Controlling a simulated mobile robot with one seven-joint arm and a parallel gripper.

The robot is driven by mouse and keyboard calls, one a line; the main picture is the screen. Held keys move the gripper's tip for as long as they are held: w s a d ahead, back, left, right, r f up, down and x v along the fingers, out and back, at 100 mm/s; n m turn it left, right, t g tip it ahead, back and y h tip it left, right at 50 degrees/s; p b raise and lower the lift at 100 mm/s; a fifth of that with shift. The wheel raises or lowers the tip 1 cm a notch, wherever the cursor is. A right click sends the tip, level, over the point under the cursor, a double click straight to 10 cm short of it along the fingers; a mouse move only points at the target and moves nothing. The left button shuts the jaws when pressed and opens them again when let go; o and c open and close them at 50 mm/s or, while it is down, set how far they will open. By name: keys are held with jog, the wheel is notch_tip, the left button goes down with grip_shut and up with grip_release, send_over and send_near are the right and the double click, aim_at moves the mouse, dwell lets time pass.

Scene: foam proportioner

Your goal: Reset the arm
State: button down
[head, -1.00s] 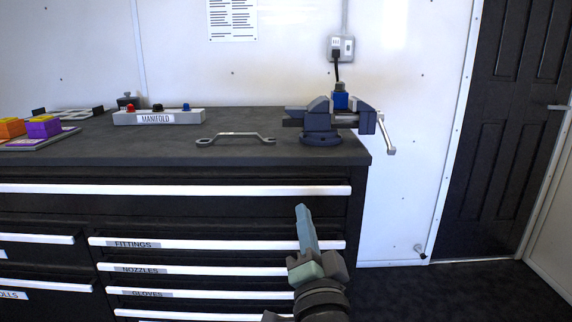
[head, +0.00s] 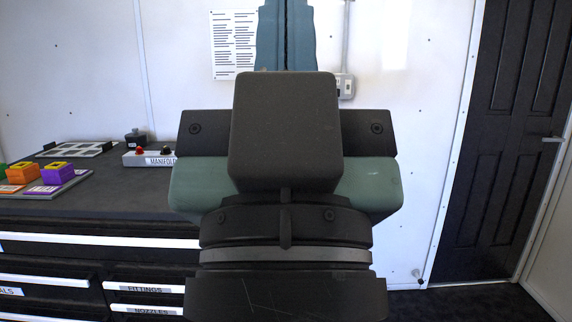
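My gripper (head: 286,38) is raised upright, very close to the head camera, in the middle of the view. Its two teal fingers point up and lie side by side with only a thin dark seam between them, so it looks shut. The tips run past the top edge of the picture. I see nothing held between the fingers. The dark wrist and palm fill the centre and hide the right part of the workbench (head: 100,205). The vise and the wrench are hidden behind my arm.
The manifold (head: 150,158) stands on the bench left of my arm. Coloured blocks sit on a tray (head: 72,182) at the far left. Drawers (head: 60,262) are below. A wall outlet (head: 345,87) and posted sheet (head: 224,62) are behind. A dark door (head: 515,150) is at right.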

notch_tip(320, 180, up, 22)
jog(key=p, duration=1.9)
jog(key=shift+f, duration=0.15)
